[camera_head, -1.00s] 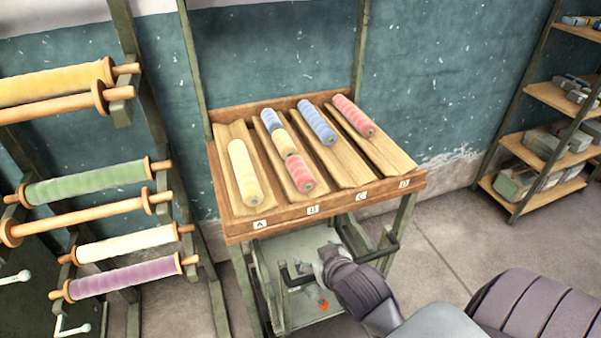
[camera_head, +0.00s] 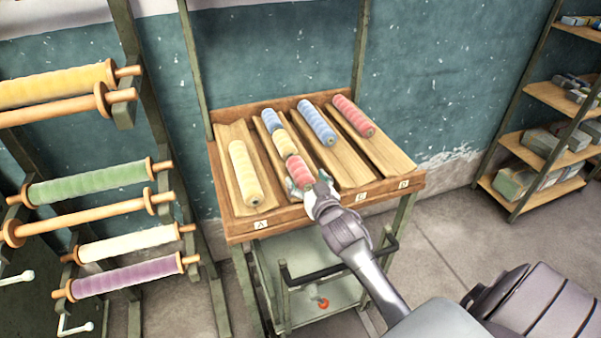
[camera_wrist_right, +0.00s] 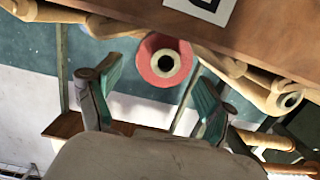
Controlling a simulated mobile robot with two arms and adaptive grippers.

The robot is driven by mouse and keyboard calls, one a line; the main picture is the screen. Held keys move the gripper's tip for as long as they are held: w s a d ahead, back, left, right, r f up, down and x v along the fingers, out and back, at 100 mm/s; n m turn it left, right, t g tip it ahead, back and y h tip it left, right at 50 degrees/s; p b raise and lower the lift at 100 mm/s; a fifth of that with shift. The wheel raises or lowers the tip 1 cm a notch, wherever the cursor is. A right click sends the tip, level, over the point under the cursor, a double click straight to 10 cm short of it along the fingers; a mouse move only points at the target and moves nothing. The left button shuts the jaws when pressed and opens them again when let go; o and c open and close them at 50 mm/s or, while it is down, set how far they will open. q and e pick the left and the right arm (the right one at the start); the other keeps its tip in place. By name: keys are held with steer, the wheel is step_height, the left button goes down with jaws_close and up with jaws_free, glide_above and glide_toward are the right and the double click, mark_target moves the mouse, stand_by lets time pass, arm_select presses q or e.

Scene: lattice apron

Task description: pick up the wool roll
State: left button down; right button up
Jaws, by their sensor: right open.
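The sloped wooden rack (camera_head: 233,227) holds wool rolls in several grooves. In the right wrist view the pink roll's round end (camera_wrist_right: 148,60) faces the camera between the two open fingers (camera_wrist_right: 158,78). Whether the fingers touch it I cannot tell. My left gripper is out of view.
A cream roll (camera_head: 244,172), another blue roll (camera_head: 317,122) and a red roll (camera_head: 353,115) lie in the other grooves. A spool stand (camera_head: 165,198) is at left, shelves (camera_head: 556,100) at right. The rack's front lip (camera_head: 375,195) is close under my gripper.

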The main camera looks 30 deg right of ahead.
mark_target(300, 170)
steer(key=shift+p+x, duration=0.65)
steer(key=shift+x, duration=1.95)
steer(key=shift+s+f, duration=0.1)
steer(key=c, duration=1.2)
steer(key=shift+c, duration=0.6)
